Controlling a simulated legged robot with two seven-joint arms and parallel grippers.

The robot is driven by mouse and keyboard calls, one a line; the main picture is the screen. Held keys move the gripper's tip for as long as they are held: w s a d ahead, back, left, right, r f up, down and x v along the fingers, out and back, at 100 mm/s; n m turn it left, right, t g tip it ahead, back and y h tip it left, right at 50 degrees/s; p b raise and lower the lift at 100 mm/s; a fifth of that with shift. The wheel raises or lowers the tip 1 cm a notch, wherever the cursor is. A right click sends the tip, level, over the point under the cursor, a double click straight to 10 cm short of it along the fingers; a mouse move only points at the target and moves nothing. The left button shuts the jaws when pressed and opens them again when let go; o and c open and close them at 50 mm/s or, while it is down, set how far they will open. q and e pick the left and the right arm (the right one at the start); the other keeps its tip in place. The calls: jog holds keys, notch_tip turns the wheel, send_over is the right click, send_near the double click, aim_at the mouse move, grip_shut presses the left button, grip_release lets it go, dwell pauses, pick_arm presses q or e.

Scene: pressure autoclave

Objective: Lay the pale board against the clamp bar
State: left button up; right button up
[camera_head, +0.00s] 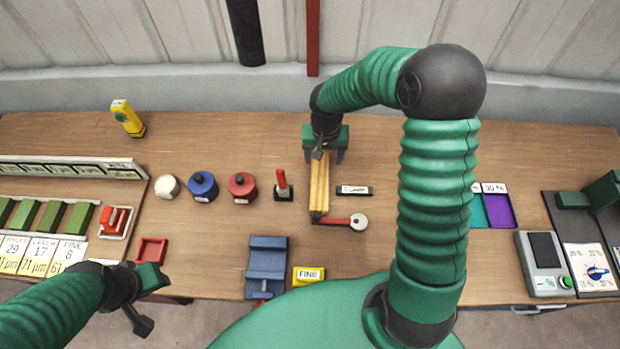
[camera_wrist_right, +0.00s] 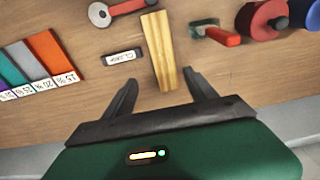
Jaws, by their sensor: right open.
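A long, pale yellow wooden piece (camera_head: 319,187) lies on the bench, pointing away from me; a lengthwise line divides its top into lighter and darker strips. It also shows in the right wrist view (camera_wrist_right: 158,45). I cannot tell whether the pale board and the clamp bar are these two strips. A label reading CLAMP (camera_head: 354,190) lies beside it. A red lever with a round pale end (camera_head: 358,222) is at its near end. My right gripper (camera_head: 323,158) is open over its far end, one finger each side, nothing held. My left gripper (camera_head: 145,300) hangs at the front left, apart from it; its jaws are unclear.
A red-handled tool (camera_head: 282,186) and red (camera_head: 241,187) and blue (camera_head: 202,186) pots stand left of the wooden piece. A blue vise-like block (camera_head: 267,266) and a yellow FINE label (camera_head: 309,275) are nearer. A grey scale (camera_head: 543,264) is at right.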

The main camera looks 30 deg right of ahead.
jog(key=p, duration=0.1)
send_over(320, 179)
jog(key=s+a, duration=0.1)
jog(key=s, duration=0.1)
notch_tip(320, 179, down, 11)
jog(key=shift+w+r, duration=0.1)
jog(key=shift+w, duration=0.05)
jog(key=shift+d+f, duration=0.1)
jog(key=shift+f, duration=0.25)
jog(key=f, duration=0.1)
jog(key=w+f+p, duration=0.1)
jog(key=f, duration=0.1)
jog(key=f+p, duration=0.1)
jog(key=shift+w+d+f, duration=0.2)
jog(key=shift+d+f, duration=0.1)
jog(key=shift+d, duration=0.05)
jog(key=shift+w+a+f, duration=0.1)
jog(key=shift+f, duration=0.15)
jog(key=shift+c, duration=1.3)
grip_shut()
pick_arm(q)
jog(key=r, duration=0.2)
jog(key=shift+w+a+r, duration=0.1)
jog(key=shift+a+r, duration=0.25)
pick_arm(e)
jog(key=shift+r, duration=0.15)
